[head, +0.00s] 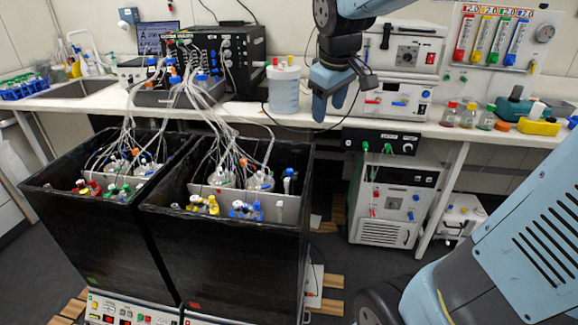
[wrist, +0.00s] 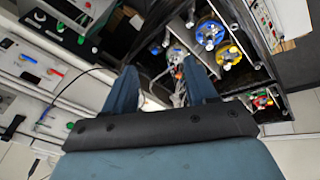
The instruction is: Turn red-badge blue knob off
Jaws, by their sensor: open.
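Two black open-topped shaker boxes stand side by side at left in the head view. The right box (head: 232,262) carries a small red badge (head: 193,305) low on its front. The left box (head: 98,240) carries a green badge (head: 91,281). The control panel under the right box is mostly cut off by the bottom edge, and I cannot make out a blue knob on it. My gripper (head: 334,97) is open and empty, raised in front of the back bench, behind and right of the right box. In the wrist view its two blue fingers (wrist: 164,88) are spread apart.
Tubes run from the boxes to a black controller (head: 215,62) on the bench (head: 300,112). A white lidded jar (head: 284,92) stands left of my gripper. Wooden pallets (head: 327,282) lie beside the right box.

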